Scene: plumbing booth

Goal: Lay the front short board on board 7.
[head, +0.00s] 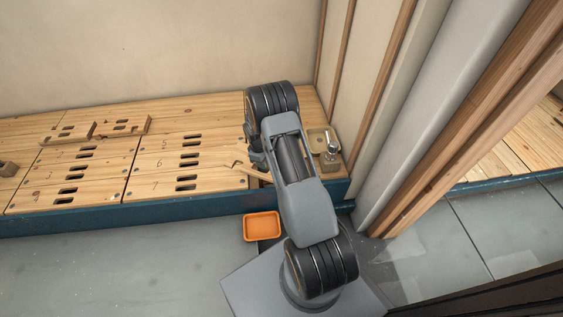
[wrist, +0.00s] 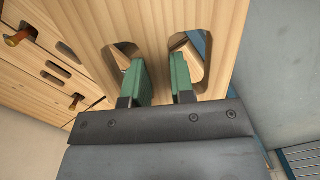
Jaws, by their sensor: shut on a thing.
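My gripper (wrist: 161,72) has its green fingers through the two slots of a pale short board (wrist: 150,28), shut on the strip between the slots. In the head view the gripper (head: 257,160) is mostly hidden by my arm. The held board (head: 228,159) shows as a tilted piece left of it, over the right part of the deck. Board 7 (head: 160,187) is the front marked strip of the right deck panel, with a dark pair of slots. Its right end is partly hidden. I cannot tell the gap between the held board and the deck.
Two slotted short pieces (head: 67,132) and (head: 122,125) lie at the back left. A wooden tray (head: 316,138) and a metal fitting (head: 332,153) stand right of my arm by the wall. An orange tray (head: 262,240) is in front of the deck's blue edge (head: 170,209).

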